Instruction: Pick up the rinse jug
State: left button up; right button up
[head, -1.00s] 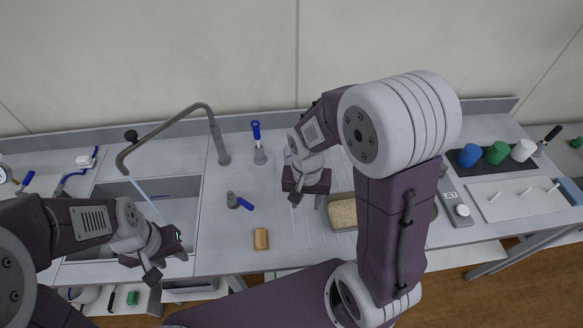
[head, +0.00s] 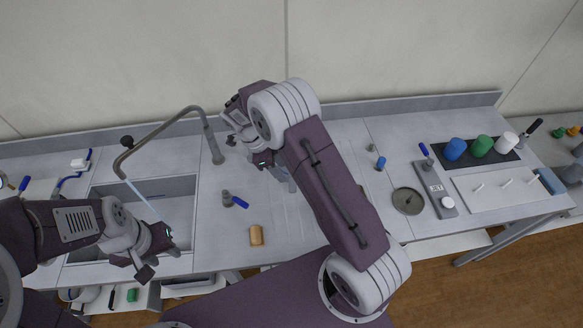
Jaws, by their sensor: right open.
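I cannot clearly make out a rinse jug in the head view; my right arm hides part of the counter. A small white rounded vessel (head: 87,294) shows partly on the low shelf at the lower left, too small to identify. My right gripper (head: 264,161) is open above the middle of the counter, behind the blue-handled tap fitting (head: 229,200), with nothing seen in it. My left gripper (head: 160,258) is over the front edge of the sink (head: 165,212), its fingers apart and empty.
A curved faucet (head: 168,122) runs water into the sink.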

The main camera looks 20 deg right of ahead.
aim_at(291, 183)
jog(key=p+x, duration=0.3)
jog(key=x, duration=0.5)
jog(key=shift+s+d+f, duration=0.1)
jog(key=shift+f, duration=0.5)
grip_shut()
dwell(0.9)
